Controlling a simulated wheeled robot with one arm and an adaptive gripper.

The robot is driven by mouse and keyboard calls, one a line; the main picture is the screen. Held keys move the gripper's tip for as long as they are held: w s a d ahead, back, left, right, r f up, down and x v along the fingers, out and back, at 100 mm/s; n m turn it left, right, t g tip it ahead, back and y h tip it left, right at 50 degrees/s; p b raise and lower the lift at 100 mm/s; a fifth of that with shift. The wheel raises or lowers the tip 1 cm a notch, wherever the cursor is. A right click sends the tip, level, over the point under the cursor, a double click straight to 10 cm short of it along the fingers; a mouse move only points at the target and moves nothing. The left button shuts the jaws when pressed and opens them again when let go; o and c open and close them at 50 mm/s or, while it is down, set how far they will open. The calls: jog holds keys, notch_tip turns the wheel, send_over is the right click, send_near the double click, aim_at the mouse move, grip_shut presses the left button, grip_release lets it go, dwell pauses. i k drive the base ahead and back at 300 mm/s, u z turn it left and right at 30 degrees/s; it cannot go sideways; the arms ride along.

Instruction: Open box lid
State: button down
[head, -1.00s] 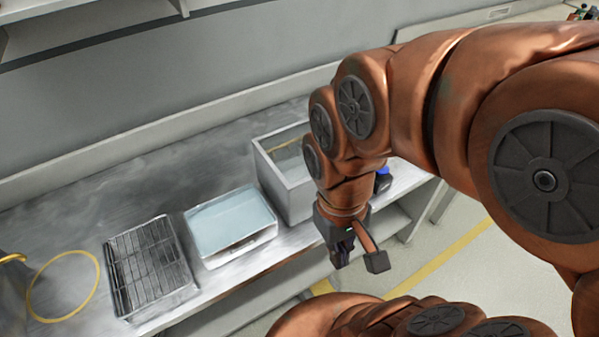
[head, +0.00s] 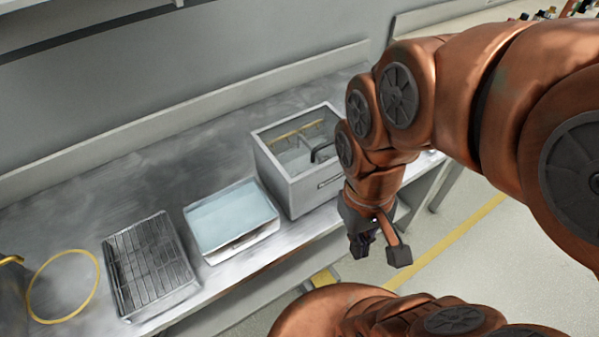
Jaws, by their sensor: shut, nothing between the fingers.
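A grey box (head: 289,193) stands on the metal counter. Its top (head: 284,142) looks like a framed see-through lid lying flat and closed. A dark curved handle (head: 322,148) shows near the lid's right side, partly behind my arm. Another dark handle (head: 330,182) is on the front wall. A yellowish bar with small hooks shows through the top. The box's right end is hidden by my arm. My gripper (head: 380,252) points down in front of and to the right of the box, beyond the counter's front edge. It is shut and empty, apart from the box.
A white tray with a pale blue inside (head: 205,244) stands left of the box. Further left are a wire rack on a tray (head: 150,262) and a yellow ring (head: 32,300). The counter (head: 120,185) behind them is bare. Yellow-lined floor (head: 460,240) is at right.

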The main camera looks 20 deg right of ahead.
aim_at(302, 176)
jog(key=z, duration=1.05)
jog(key=k, duration=1.05)
jog(key=u, duration=1.05)
jog(key=i, duration=0.5)
jog(key=u, duration=0.05)
